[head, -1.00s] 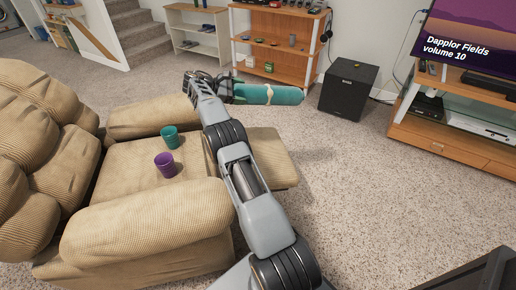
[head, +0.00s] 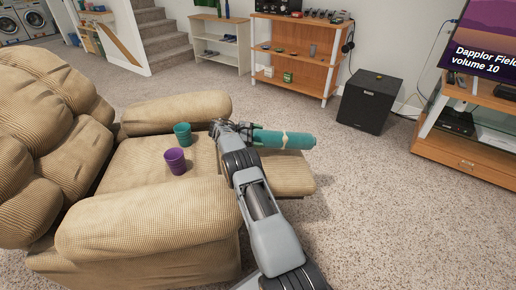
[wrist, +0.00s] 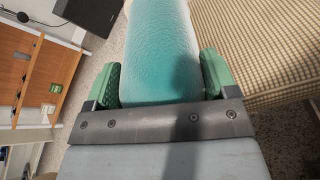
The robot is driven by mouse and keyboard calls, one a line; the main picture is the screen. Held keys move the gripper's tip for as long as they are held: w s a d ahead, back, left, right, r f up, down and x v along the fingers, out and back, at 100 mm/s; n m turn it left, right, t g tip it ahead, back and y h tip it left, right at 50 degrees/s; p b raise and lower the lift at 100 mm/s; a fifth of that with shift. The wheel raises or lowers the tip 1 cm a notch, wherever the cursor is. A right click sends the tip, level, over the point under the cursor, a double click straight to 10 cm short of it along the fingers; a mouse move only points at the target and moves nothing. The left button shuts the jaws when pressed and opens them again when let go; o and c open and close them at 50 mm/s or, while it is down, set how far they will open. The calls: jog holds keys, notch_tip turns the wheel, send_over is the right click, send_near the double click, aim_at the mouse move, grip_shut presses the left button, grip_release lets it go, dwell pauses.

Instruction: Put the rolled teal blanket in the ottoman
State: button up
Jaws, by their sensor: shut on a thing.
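The rolled teal blanket (head: 284,139) has a pale band around it and is held out sideways, its far end pointing right in the head view. My gripper (head: 252,135) is shut on its left end. In the wrist view the teal roll (wrist: 162,50) lies between the two green fingers of my gripper (wrist: 162,80). In the head view the blanket appears over the extended footrest (head: 283,180) of the tan recliner. I cannot tell the height of the gap between them. No ottoman can be made out in these frames.
The tan recliner (head: 150,223) fills the left, with a teal cup (head: 182,134) and a purple cup (head: 175,161) on its seat. A black speaker box (head: 369,101) stands on the carpet. Wooden shelves (head: 292,62) and a TV stand (head: 455,148) line the wall. Carpet at right is clear.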

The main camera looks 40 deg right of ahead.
jog(key=shift+f+b, duration=0.9)
jog(key=shift+f, duration=1.2)
jog(key=shift+f, duration=0.2)
jog(key=o, duration=0.6)
jog(key=shift+f, duration=0.1)
jog(key=o, duration=0.4)
